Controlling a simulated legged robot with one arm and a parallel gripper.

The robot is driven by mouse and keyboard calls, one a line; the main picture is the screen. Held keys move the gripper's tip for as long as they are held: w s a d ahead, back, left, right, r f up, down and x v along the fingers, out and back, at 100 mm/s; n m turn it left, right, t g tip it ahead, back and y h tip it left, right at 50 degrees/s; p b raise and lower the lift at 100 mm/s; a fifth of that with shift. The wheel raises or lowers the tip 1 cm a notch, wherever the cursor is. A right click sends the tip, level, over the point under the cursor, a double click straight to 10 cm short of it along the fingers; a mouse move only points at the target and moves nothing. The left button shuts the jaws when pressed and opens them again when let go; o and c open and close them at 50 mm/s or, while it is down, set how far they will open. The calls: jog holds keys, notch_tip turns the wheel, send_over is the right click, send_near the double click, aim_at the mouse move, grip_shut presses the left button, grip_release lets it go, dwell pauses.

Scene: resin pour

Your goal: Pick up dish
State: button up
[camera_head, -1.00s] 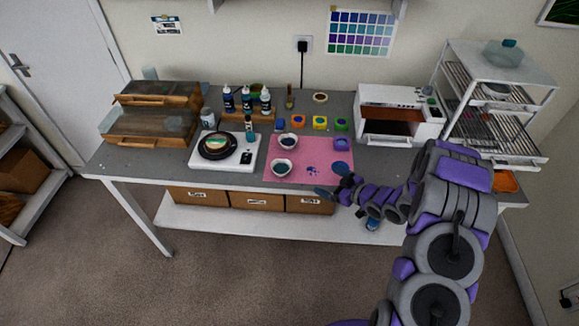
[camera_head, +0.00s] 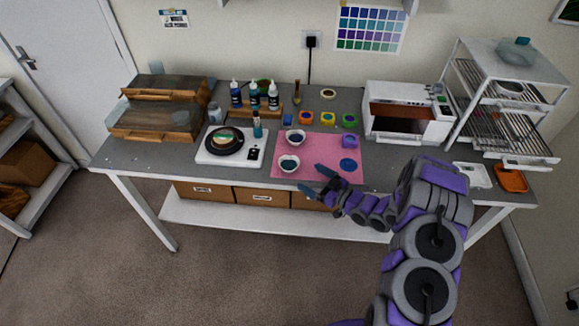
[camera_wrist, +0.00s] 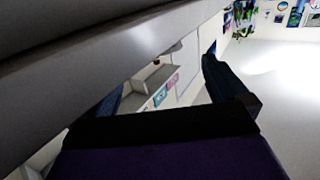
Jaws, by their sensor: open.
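A black round dish or pan (camera_head: 236,149) with pale and green contents sits on the white scale (camera_head: 248,159). A clear glass dish (camera_head: 516,51) stands on top of the rack at the right. I cannot tell which is the task's dish. My gripper (camera_head: 311,178) is open at the mat's front edge, right of the front bowl and apart from it. The wrist view shows its dark blue fingers and no dish between them.
Bottles on a wooden stand (camera_head: 257,110), small coloured pots (camera_head: 328,118) and a white oven (camera_head: 408,112) line the back. Wooden trays (camera_head: 155,118) stand left, a wire rack (camera_head: 492,90) right. An orange tray (camera_head: 511,179) lies front right.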

aim_at(303, 179)
jog(key=x, duration=0.4)
jog(key=shift+a, duration=0.25)
jog(key=shift+b+x, duration=0.7)
jog(key=shift+x, duration=2.1)
jog(key=shift+w+d+r, duration=0.15)
jog(key=shift+w+r, duration=0.05)
jog(key=c, duration=1)
jog(key=shift+r, duration=0.15)
